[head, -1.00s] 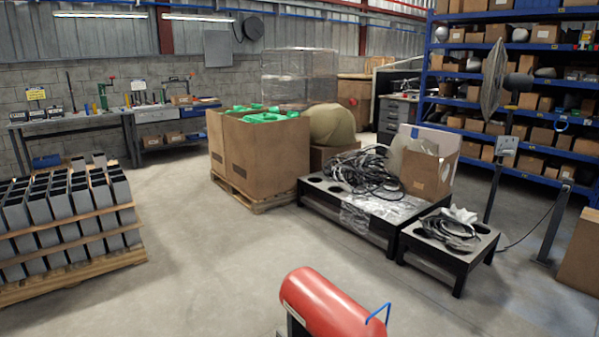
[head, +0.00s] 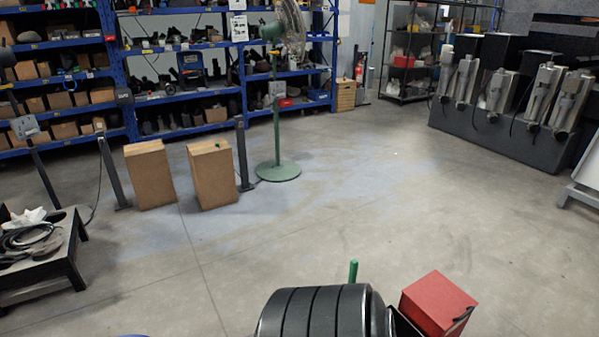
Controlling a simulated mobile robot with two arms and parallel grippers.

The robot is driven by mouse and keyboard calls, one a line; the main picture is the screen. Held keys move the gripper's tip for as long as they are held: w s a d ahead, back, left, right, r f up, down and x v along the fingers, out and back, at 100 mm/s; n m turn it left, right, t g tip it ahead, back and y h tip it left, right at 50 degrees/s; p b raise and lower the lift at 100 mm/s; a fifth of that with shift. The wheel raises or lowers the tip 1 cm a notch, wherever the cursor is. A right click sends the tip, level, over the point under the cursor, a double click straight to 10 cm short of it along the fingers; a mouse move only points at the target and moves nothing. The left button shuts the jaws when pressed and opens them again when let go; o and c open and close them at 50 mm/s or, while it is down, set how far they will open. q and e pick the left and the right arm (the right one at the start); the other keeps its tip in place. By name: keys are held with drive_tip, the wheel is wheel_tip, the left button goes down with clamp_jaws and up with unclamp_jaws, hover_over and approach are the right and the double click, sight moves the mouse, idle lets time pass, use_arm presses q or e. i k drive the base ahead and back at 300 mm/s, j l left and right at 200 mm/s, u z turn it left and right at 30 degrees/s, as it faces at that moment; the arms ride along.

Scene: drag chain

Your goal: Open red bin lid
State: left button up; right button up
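No bin that I can clearly make out as the red bin is in view. A red box-like thing (head: 437,303) with a dark curved piece on its right side shows at the bottom edge of the head view. I cannot tell whether it is a bin or has a lid, and its lower part is cut off. Neither of my grippers is in view.
A black ribbed cylinder (head: 318,312) and a green upright peg (head: 353,271) are beside the red thing. Two cardboard boxes (head: 150,175) and a green-based fan (head: 278,172) stand before blue shelves (head: 180,98). The middle floor is clear. Machines (head: 505,105) stand at right.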

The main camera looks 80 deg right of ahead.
sight(444, 302)
drive_tip(key=z, duration=3.8)
